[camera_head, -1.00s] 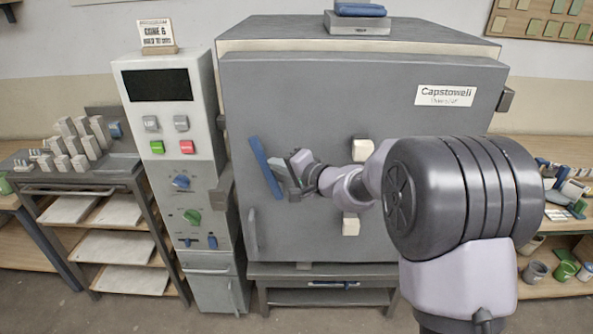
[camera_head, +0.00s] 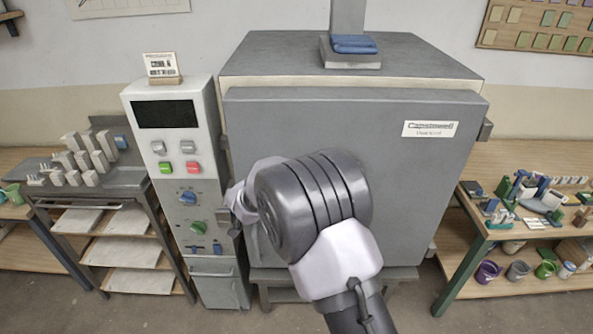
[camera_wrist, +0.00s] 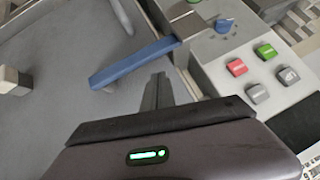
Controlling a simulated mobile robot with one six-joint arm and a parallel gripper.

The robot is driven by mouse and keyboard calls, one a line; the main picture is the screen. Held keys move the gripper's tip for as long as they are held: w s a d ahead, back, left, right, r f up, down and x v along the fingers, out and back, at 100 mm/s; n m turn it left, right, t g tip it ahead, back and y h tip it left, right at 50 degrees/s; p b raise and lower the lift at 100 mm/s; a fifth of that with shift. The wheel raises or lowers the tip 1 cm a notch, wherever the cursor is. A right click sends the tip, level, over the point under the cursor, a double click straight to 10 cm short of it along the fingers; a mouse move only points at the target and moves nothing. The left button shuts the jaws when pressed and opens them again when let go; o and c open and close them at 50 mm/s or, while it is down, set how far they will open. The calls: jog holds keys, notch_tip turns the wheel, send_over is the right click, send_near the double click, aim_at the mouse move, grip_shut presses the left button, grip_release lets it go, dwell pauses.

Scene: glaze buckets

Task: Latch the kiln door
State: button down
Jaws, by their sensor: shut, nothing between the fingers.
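The grey kiln door (camera_head: 420,165) looks closed against the kiln body in the head view. The blue latch bar (camera_wrist: 135,63) lies across the door's edge side in the wrist view. Its right end meets a grey bracket (camera_wrist: 198,27) beside the control panel; I cannot tell whether it sits inside it. My gripper (camera_wrist: 158,82) is shut and empty, its fingertips close beside the bar's middle, on the picture's lower side. Contact is unclear. In the head view my arm hides the bar and the fingers.
The control panel (camera_head: 180,140), with buttons and knobs, stands left of the kiln (camera_head: 350,55). A rack (camera_head: 110,215) stands at the left. A workbench (camera_head: 520,175) with small items is at the right.

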jog(key=a+f, duration=0.1)
jog(key=f+p, duration=0.1)
jog(key=f, duration=0.1)
jog(key=shift+a, duration=0.4)
jog(key=shift+s+f, duration=0.1)
jog(key=shift+f, duration=0.1)
jog(key=shift+r, duration=0.1)
